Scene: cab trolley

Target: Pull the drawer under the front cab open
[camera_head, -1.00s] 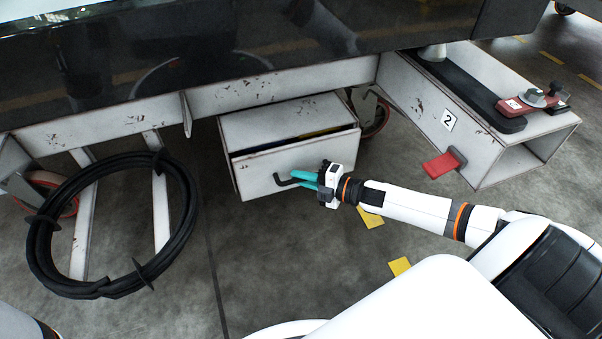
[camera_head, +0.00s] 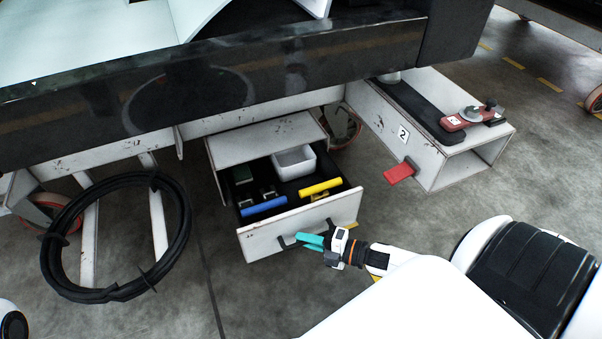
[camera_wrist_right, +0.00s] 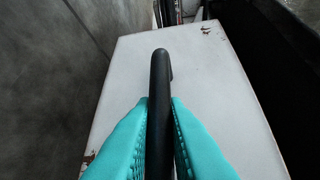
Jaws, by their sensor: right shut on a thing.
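The drawer (camera_head: 262,239) under the front cab stands well out of its white housing (camera_head: 262,136). Its white front panel also fills much of the right wrist view (camera_wrist_right: 207,80). A black bar handle (camera_head: 287,244) is on the panel. My right gripper (camera_head: 312,241) has teal fingers, which are shut on the handle; in the right wrist view the handle (camera_wrist_right: 160,90) runs between the two fingers. Inside the drawer are a blue-handled tool (camera_head: 264,207), a yellow-handled tool (camera_head: 321,187) and a white box (camera_head: 293,162). My left gripper is not in view.
A coiled black hose (camera_head: 183,215) hangs left of the drawer. A white box beam (camera_head: 440,165) with a red tab (camera_head: 399,173) and red clamp (camera_head: 467,118) stands to the right. A caster wheel (camera_head: 345,128) is behind the drawer. Grey floor is clear in front.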

